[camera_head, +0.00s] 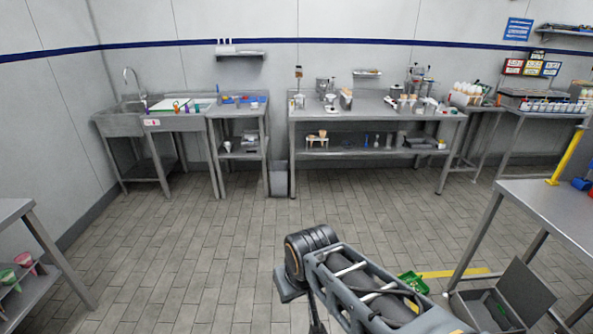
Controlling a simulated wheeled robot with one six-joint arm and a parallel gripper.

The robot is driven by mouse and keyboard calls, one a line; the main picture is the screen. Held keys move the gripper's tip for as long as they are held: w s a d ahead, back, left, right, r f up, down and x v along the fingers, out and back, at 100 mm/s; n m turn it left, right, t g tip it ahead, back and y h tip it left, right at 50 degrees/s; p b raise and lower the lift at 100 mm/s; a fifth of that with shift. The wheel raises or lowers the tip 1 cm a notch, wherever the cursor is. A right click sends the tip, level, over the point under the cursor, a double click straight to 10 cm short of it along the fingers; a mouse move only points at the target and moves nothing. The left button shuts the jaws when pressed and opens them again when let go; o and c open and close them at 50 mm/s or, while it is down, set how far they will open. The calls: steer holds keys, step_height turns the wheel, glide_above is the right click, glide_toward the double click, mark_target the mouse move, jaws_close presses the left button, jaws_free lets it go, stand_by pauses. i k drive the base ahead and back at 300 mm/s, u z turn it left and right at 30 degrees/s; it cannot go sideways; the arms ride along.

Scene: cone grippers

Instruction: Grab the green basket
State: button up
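A small green object (413,283), which looks like the green basket, is on the floor just right of my arm, at the lower right of the head view. My arm hides part of it, so its full shape and handle cannot be made out. My arm reaches in from the bottom edge and bends at a dark joint left of the green object. My gripper is not visible; the arm's lower part runs out of the bottom of the picture.
A metal table (545,200) stands at right, with an open grey box (495,305) on the floor under it. A shelf unit (40,275) is at left. Steel benches (375,115) and a sink (120,120) line the back wall. The tiled floor between is clear.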

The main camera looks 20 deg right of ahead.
mark_target(410, 277)
steer(key=z, duration=0.15)
steer(key=i, duration=2)
steer(key=z, duration=1.45)
steer(key=i, duration=1)
steer(key=z, duration=1.5)
steer(key=i, duration=0.7)
steer(key=z, duration=0.35)
